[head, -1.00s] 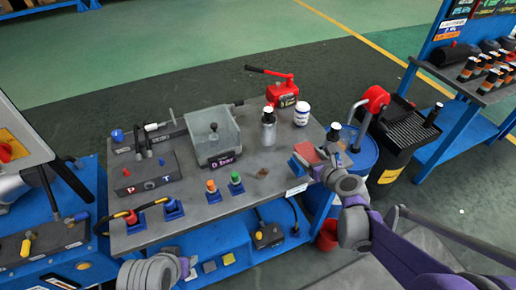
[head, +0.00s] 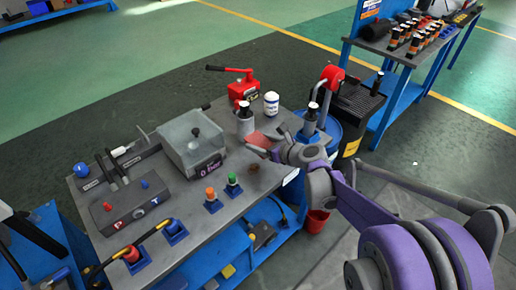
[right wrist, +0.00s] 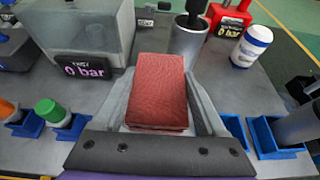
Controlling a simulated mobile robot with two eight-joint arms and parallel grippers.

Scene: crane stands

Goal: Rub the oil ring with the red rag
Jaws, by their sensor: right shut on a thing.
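The red rag (head: 264,138) is a folded red cloth block; in the right wrist view it fills the middle (right wrist: 158,90) between the two fingers. My right gripper (head: 268,148) is shut on it and holds it over the right part of the grey bench, near the metal bottle. The oil ring appears as a small brown mark (head: 253,168) on the bench top, a little in front of the rag in the head view. I cannot make it out in the right wrist view. My left gripper is not in view.
A metal bottle (head: 245,120), a white jar (head: 271,103) and a red hand pump (head: 243,88) stand behind the rag. A clear box marked 0 bar (head: 190,142) stands left. Orange (head: 211,195) and green (head: 232,181) caps sit in blue holders at the front edge.

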